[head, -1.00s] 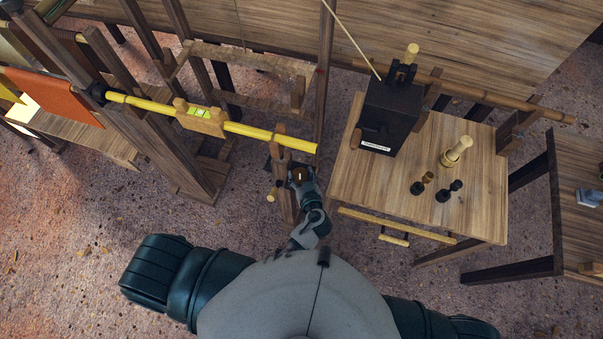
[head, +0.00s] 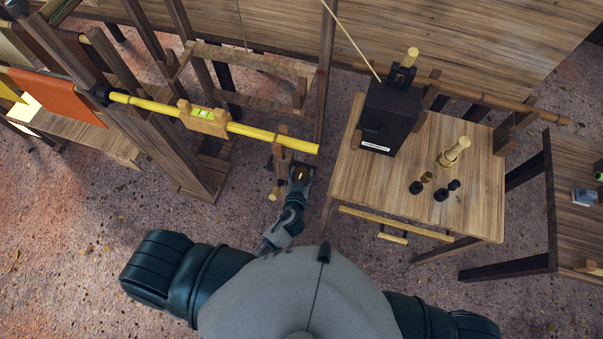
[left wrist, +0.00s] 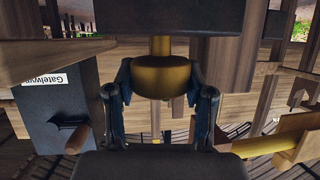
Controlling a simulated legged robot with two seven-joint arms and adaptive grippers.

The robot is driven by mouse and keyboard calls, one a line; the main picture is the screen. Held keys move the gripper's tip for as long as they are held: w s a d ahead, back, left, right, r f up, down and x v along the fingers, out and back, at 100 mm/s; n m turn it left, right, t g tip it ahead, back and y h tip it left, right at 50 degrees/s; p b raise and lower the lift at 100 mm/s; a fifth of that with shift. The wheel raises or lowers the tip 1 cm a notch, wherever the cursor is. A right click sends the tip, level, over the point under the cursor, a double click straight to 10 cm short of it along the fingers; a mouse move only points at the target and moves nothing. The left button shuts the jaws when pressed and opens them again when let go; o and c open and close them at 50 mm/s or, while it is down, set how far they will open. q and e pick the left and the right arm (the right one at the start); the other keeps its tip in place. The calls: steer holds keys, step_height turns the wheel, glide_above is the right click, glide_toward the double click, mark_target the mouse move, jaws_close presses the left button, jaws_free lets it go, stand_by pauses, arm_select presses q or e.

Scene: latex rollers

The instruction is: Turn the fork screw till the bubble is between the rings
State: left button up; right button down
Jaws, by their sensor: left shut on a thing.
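A wooden spirit level (head: 203,117) with a green vial sits on the long yellow pole (head: 262,134). The bubble and rings are too small to read. The pole's right end rests at the wooden fork post (head: 281,165). My left gripper (head: 300,174) is beside this post, below the pole's end. In the left wrist view, its fingers (left wrist: 163,95) stand on both sides of a rounded brass-coloured knob (left wrist: 164,75), the screw's knob, and are shut on it. The pole also shows at the right of that view (left wrist: 262,142). My right gripper is not in view.
A wooden table (head: 345,185) on the right holds a black box (head: 388,118) with a white label and several small turned pieces (head: 455,152). Dark upright posts (head: 165,145) and an orange sheet (head: 55,95) stand left. Speckled floor is free around my base.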

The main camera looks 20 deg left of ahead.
mark_target(301, 179)
arm_select(q)
steer(key=o, duration=1.2)
steer(key=shift+c, duration=0.2)
steer(key=v, duration=0.8)
steer(key=shift+w, duration=0.1)
